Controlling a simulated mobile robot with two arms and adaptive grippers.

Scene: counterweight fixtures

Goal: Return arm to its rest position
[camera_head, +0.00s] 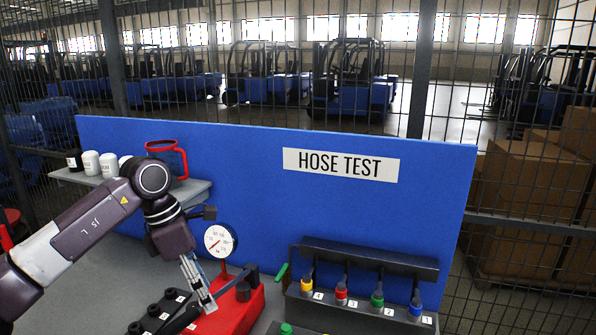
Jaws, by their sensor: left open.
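My left arm (95,218) comes in from the left, bent at the wrist and pointing down. My left gripper (205,302) is open, with slim grey fingers over the red base (235,313) of the gauge stand. I see nothing clearly held between the fingers. I cannot tell whether the fingertips touch the base or the black handle-like part beside it. A round white gauge (219,241) stands just behind and to the right of the gripper. My right gripper is out of view.
A dark rack (365,312) with yellow, red, green and blue hose ends stands at the right. Black labelled parts (152,312) lie at front left. White bottles (91,163) and a red holder (168,150) sit behind the arm. A blue panel (255,185) closes the back.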

